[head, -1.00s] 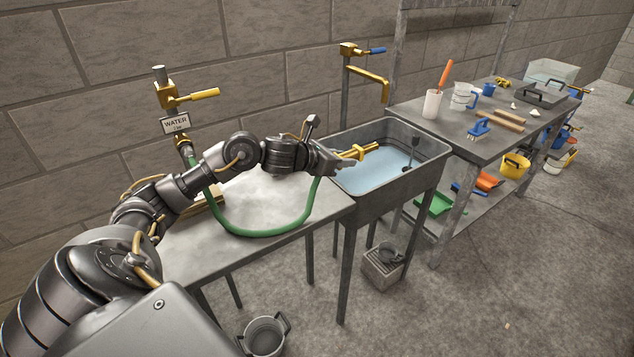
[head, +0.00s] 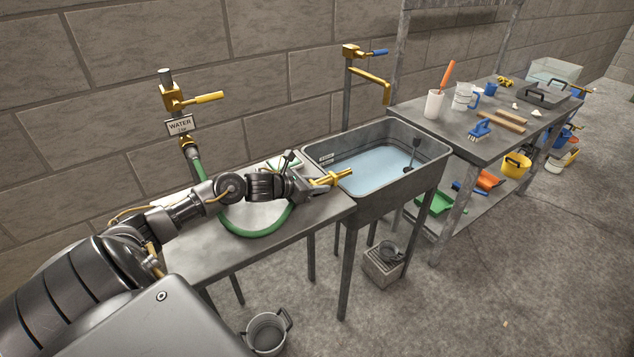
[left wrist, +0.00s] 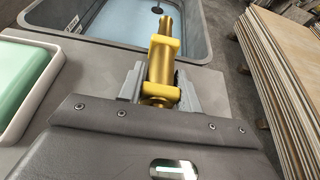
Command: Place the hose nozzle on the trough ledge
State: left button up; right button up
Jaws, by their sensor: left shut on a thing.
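The brass hose nozzle (head: 332,179) is in my left gripper (head: 312,186), whose jaws are shut around its rear part. It also shows in the left wrist view (left wrist: 162,62), between the gripper's fingers (left wrist: 158,92) and pointing toward the trough. The grey trough (head: 400,194) holds pale blue water, and its rim (left wrist: 205,56) lies past the nozzle's body. The nozzle's tip overlaps the trough's near left corner in the head view; I cannot tell whether it touches. My right gripper is out of view.
A grey table (head: 225,262) adjoins the trough's left side, with a green-and-white item (left wrist: 22,92) beside my gripper. A brass swivel tap (head: 372,84) stands behind the trough. A workbench (head: 470,145) with brushes and containers stands to the right. A bucket (head: 265,335) is on the floor.

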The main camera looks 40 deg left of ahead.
pick_arm(q)
jog(key=shift+f, duration=0.15)
jog(key=o, duration=1.1)
jog(key=shift+c, duration=0.2)
jog(key=shift+r, duration=0.2)
jog(key=b+v, duration=0.1)
jog(key=v, duration=0.9)
jog(key=shift+d, duration=0.1)
jog(key=shift+v, duration=1)
